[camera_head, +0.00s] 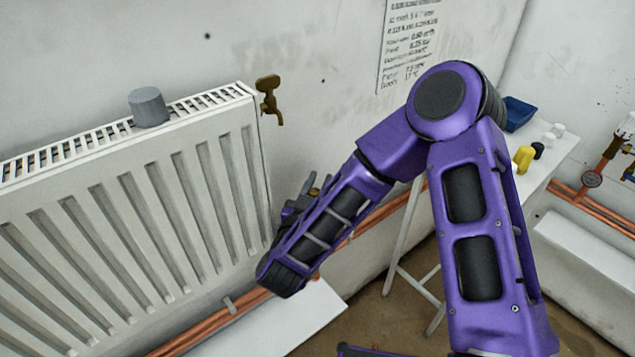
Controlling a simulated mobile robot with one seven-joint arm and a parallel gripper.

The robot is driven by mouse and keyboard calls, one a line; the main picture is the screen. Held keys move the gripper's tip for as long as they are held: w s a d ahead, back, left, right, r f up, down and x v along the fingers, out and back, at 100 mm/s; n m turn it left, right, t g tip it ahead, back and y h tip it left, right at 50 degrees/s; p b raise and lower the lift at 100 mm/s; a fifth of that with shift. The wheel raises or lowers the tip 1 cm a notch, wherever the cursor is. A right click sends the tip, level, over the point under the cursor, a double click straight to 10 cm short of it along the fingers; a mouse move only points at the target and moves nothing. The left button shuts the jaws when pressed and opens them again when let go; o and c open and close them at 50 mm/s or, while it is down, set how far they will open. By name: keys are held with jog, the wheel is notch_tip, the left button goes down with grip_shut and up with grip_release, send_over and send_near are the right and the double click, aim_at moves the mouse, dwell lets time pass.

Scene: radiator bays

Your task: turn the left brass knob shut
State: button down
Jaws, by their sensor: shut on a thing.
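My gripper (303,198) is at the wall just right of the white radiator, mostly hidden behind my own purple forearm. It is shut on a small brass knob (313,188), of which only a little shows past the dark fingers. How far the knob is turned cannot be seen. A brass tap (269,97) with a knob on top and a downward spout is at the radiator's upper right corner, apart from my gripper.
The white radiator (190,185) fills the left, with a grey cylinder (149,107) on top. Copper pipes (205,328) run low along the wall. A white table (545,160) at right holds a blue bin (518,113) and small yellow, black and white items.

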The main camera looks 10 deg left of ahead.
jog(key=shift+r, duration=0.15)
jog(key=c, duration=0.7)
grip_release()
jog(key=s, duration=0.5)
jog(key=s+a, duration=0.1)
jog(key=s, duration=1.1)
jog(key=shift+s+a, duration=0.15)
